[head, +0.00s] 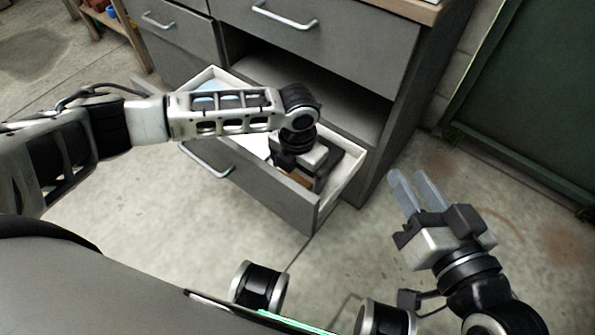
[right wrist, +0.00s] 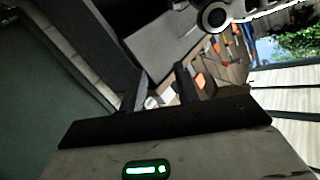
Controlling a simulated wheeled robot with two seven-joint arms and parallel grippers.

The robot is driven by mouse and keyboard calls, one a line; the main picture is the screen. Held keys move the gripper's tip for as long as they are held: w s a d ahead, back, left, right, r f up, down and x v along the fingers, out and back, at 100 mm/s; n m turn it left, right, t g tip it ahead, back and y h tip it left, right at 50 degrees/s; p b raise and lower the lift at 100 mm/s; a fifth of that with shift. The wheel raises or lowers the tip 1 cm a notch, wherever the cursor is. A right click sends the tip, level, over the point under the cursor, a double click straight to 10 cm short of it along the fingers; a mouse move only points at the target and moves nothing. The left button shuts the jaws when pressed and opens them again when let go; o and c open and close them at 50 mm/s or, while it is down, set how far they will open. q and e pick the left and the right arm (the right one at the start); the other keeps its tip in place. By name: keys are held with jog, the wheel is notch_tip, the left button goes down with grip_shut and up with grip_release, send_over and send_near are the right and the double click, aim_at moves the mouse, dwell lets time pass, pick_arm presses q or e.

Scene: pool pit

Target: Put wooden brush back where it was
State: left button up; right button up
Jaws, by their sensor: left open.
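My left gripper (head: 305,172) reaches down into an open grey drawer (head: 270,185) near its right end. It is open, but its fingertips are largely hidden by its own body and the drawer front. A small brown patch (head: 298,178) shows in the drawer beside this gripper; it may be the wooden brush, but too little of it shows to be sure. My right gripper (head: 408,187) is open and empty, over the bare floor to the right of the drawer. Its two fingers also show apart in the right wrist view (right wrist: 162,85).
The grey cabinet (head: 355,45) has closed drawers above and an open shelf space (head: 320,95) above the pulled-out drawer. White and light-blue items (head: 210,88) lie at the drawer's left. A green panel (head: 530,100) stands at right. The concrete floor in front is clear.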

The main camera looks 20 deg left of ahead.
aim_at(298, 175)
pick_arm(q)
notch_tip(298, 175, up, 10)
jog(key=p, duration=0.3)
jog(key=shift+r+p, duration=0.15)
jog(key=shift+p, duration=0.2)
pick_arm(e)
jog(key=shift+s+d+f+n+g+h, duration=0.1)
jog(key=shift+d+f+n+g+h, duration=0.25)
jog(key=shift+f, duration=0.3)
jog(key=shift+s+d+f+n+g+h, duration=0.15)
jog(key=shift+d+f+g+h, duration=0.15)
jog(key=shift+f+g+h, duration=0.25)
